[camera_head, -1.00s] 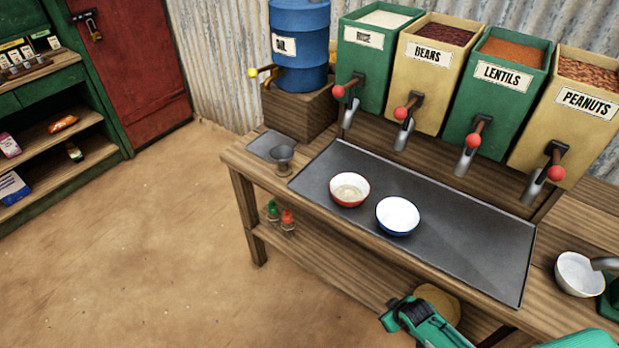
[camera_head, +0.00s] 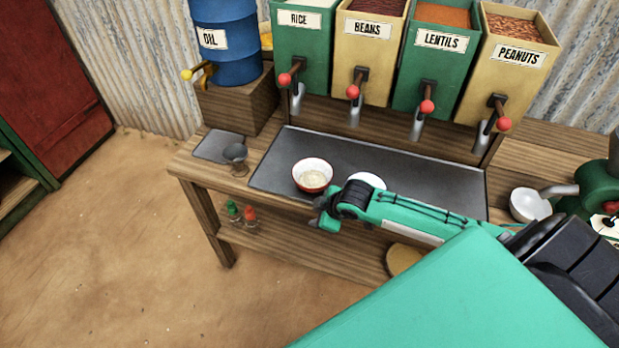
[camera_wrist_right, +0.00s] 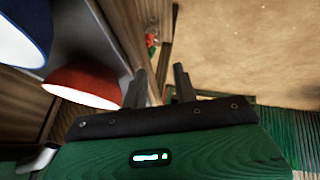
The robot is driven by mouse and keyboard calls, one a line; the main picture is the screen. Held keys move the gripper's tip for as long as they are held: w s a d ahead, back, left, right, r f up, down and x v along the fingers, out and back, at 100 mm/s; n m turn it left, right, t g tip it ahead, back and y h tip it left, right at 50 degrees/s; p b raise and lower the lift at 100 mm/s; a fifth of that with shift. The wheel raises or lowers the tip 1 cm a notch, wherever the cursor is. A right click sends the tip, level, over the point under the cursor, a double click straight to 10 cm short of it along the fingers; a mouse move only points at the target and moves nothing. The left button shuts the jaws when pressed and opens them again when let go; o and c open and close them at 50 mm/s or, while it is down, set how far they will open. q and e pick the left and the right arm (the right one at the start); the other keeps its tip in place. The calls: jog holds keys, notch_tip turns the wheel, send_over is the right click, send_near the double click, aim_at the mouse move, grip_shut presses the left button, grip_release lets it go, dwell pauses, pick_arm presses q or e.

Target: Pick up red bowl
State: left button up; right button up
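The red bowl (camera_head: 310,190), white inside with some pale contents, stands upright on the dark metal tray (camera_head: 268,178). It also shows at the left of the right wrist view (camera_wrist_right: 82,88). My right gripper (camera_head: 322,213) is just below the bowl in the head view, near the counter's front edge. In the right wrist view its two fingers (camera_wrist_right: 160,78) are spread with nothing between them, and the bowl is beside them, apart. My left gripper is not in view.
A blue bowl (camera_wrist_right: 28,42) stands beside the red one; my right arm partly hides it in the head view. Dispensers with levers (camera_head: 427,107) line the counter's back. A dark cup (camera_head: 236,153) is left of the tray, and a white bowl (camera_head: 528,205) is at right.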

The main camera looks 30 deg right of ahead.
jog(key=d+r+n, duration=0.2)
jog(key=d+r, duration=0.1)
jog(key=r, duration=0.4)
jog(key=d+r+n, duration=0.1)
jog(key=d+r, duration=0.2)
jog(key=r, duration=0.3)
jog(key=p+x, duration=0.1)
jog(key=x, duration=0.3)
jog(key=p+x, duration=0.1)
jog(key=x, duration=0.3)
jog(key=shift+w+f, duration=0.15)
jog(key=shift+w, duration=0.35)
jog(key=shift+w+a+f+p, duration=0.15)
jog(key=shift+w+f+p, duration=0.15)
jog(key=shift+f+p, duration=0.1)
jog(key=p+x, duration=0.1)
jog(key=x, duration=0.2)
jog(key=shift+w+a, duration=0.1)
jog(key=shift+a, duration=0.05)
jog(key=shift+w+f, duration=0.25)
jog(key=shift+f, duration=0.3)
jog(key=shift+c, duration=0.4)
grip_shut()
